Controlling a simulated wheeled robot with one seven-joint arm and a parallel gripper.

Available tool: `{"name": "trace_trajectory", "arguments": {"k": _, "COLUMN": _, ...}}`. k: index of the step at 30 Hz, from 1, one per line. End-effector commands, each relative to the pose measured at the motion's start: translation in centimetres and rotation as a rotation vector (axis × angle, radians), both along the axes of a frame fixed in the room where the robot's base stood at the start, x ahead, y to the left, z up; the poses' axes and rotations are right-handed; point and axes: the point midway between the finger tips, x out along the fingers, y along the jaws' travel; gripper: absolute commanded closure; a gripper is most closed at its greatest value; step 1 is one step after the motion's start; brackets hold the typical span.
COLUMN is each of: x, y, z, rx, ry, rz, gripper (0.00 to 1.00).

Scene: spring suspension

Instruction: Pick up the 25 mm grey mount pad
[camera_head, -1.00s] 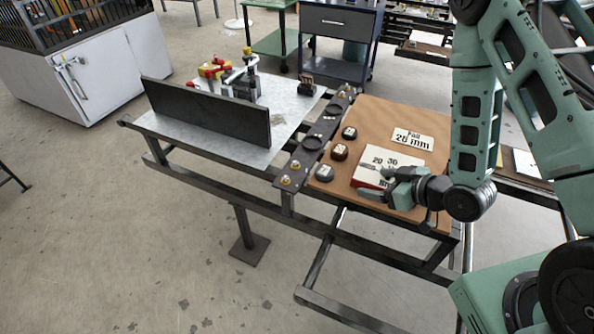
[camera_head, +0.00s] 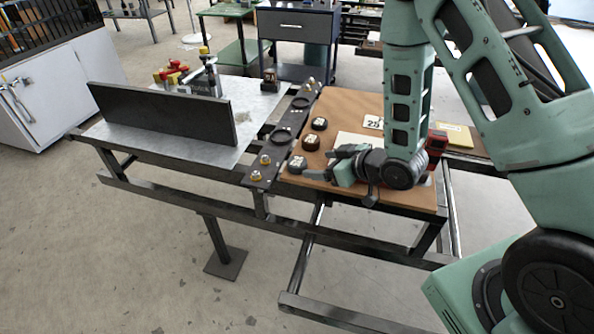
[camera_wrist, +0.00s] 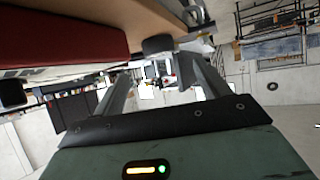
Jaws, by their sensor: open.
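Three small round pads stand in a row on the brown board (camera_head: 352,106): a dark one (camera_head: 319,123) at the back, a brownish one (camera_head: 311,142) in the middle and a grey one (camera_head: 297,164) at the front. Their top labels are too small to read surely, so I cannot confirm which is 25 mm. My gripper (camera_head: 326,167) is open and empty, low over the board just right of the front pad, apart from it. In the wrist view, a dark pad (camera_wrist: 157,43) shows ahead, beyond and between my fingers (camera_wrist: 163,88).
A dark plate (camera_head: 281,136) with brass fittings lies left of the pads. A dark upright bar (camera_head: 160,114) stands farther left.

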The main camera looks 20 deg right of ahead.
Motion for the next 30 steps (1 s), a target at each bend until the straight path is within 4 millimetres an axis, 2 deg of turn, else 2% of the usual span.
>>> {"name": "trace_trajectory", "arguments": {"k": 3, "x": 1.4, "y": 0.9, "z": -0.8, "rx": -0.001, "ry": 0.000, "rz": 0.003, "gripper": 0.25}}
{"name": "trace_trajectory", "arguments": {"k": 11, "x": 2.8, "y": 1.7, "z": -1.6, "rx": 0.000, "ry": 0.000, "rz": 0.001, "gripper": 0.25}}
{"name": "trace_trajectory", "arguments": {"k": 19, "x": 5.8, "y": 3.4, "z": -3.2, "rx": 0.000, "ry": 0.000, "rz": 0.001, "gripper": 0.25}}
{"name": "trace_trajectory", "arguments": {"k": 29, "x": 6.3, "y": 3.7, "z": -3.5, "rx": 0.000, "ry": 0.000, "rz": -0.001, "gripper": 0.25}}
{"name": "trace_trajectory", "arguments": {"k": 30, "x": 6.3, "y": 3.7, "z": -3.5, "rx": 0.000, "ry": 0.000, "rz": -0.001, "gripper": 0.36}}
